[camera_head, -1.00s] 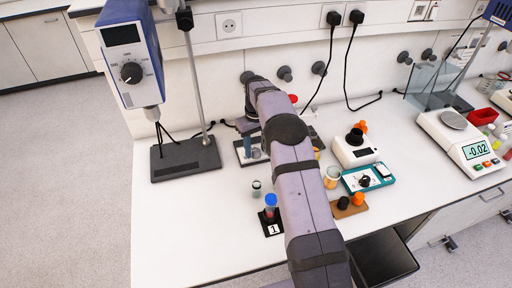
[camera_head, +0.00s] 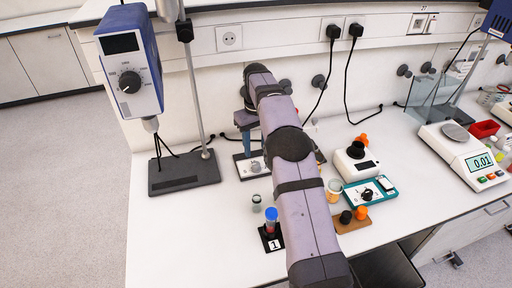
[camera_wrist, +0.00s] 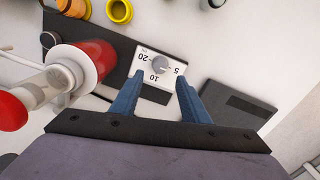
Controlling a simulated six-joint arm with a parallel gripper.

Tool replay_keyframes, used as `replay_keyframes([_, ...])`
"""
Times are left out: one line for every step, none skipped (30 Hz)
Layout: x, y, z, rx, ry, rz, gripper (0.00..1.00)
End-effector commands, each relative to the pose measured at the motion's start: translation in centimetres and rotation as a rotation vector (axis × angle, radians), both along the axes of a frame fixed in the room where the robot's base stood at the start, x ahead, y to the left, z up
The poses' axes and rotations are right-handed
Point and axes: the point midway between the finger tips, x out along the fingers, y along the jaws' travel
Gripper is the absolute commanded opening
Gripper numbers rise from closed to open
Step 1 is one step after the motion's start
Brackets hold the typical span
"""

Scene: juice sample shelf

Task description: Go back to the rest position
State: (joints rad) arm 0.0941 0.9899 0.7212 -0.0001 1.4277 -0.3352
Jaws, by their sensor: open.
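My gripper (camera_head: 246,122) is near the wall end of the bench in the head view, above a dark-based device with a white dial panel (camera_head: 256,166). In the wrist view my gripper (camera_wrist: 156,92) shows two blue fingers spread apart with nothing between them. The dial panel (camera_wrist: 157,68), marked with 20, 10 and 5, lies beyond and below the fingertips. My arm crosses the middle of the head view and hides part of the bench.
A blue-and-white instrument (camera_head: 130,60) hangs by a stand (camera_head: 183,172) on the left. A blue-capped tube (camera_head: 271,218) stands on a black plate marked 1. A scale (camera_head: 462,152) is at right. A red-and-white object (camera_wrist: 85,65) is close left in the wrist view. Front left bench is clear.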

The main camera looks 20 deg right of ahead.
Motion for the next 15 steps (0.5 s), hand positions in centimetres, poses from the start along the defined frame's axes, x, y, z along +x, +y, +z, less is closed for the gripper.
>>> replay_keyframes([0.0,0.0,0.0,0.0,0.0,0.0,0.42])
replay_keyframes([0.0,0.0,0.0,0.0,0.0,0.0,0.42])
replay_keyframes([0.0,0.0,0.0,0.0,0.0,0.0,0.42])
replay_keyframes([0.0,0.0,0.0,0.0,0.0,0.0,0.42])
replay_keyframes([0.0,0.0,0.0,0.0,0.0,0.0,0.42])
replay_keyframes([0.0,0.0,0.0,0.0,0.0,0.0,0.42])
replay_keyframes([0.0,0.0,0.0,0.0,0.0,0.0,0.42])
replay_keyframes([-0.1,0.2,-0.1,0.001,0.0,0.0,0.42])
replay_keyframes([-0.2,0.4,-0.1,0.004,0.001,-0.001,0.42])
replay_keyframes([-0.3,0.7,-0.1,0.006,0.002,-0.003,0.42])
replay_keyframes([-0.5,1.0,-0.1,0.009,0.002,-0.004,0.42])
replay_keyframes([-0.8,1.5,-0.1,0.014,0.003,-0.009,0.42])
replay_keyframes([-1.1,2.0,-0.1,0.018,0.006,-0.013,0.42])
replay_keyframes([-1.4,2.5,-0.1,0.023,0.008,-0.017,0.42])
replay_keyframes([-2.0,3.3,-0.1,0.03,0.012,-0.024,0.42])
